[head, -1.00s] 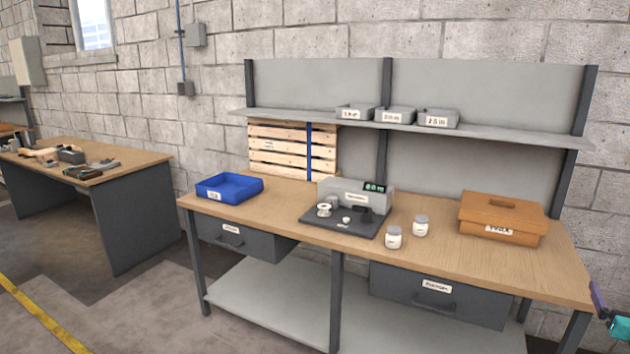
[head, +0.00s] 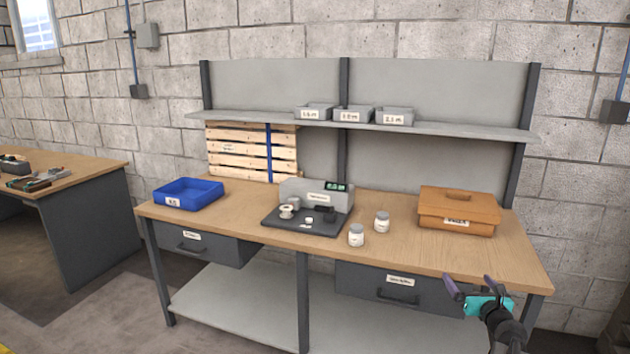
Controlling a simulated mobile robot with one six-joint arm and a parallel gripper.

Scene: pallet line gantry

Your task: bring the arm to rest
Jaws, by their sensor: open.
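My gripper (head: 472,285) is at the lower right of the head view, in front of the right part of the workbench (head: 480,250). Its two dark fingers stand apart with nothing between them, and a teal part shows at its base. It appears clear of the bench's front edge.
On the bench are a blue tray (head: 188,194), a grey device (head: 316,195) on a dark base, two white jars (head: 356,235) and an orange lidded box (head: 458,212). Grey bins (head: 354,114) stand on the shelf. Another table (head: 85,165) is at left.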

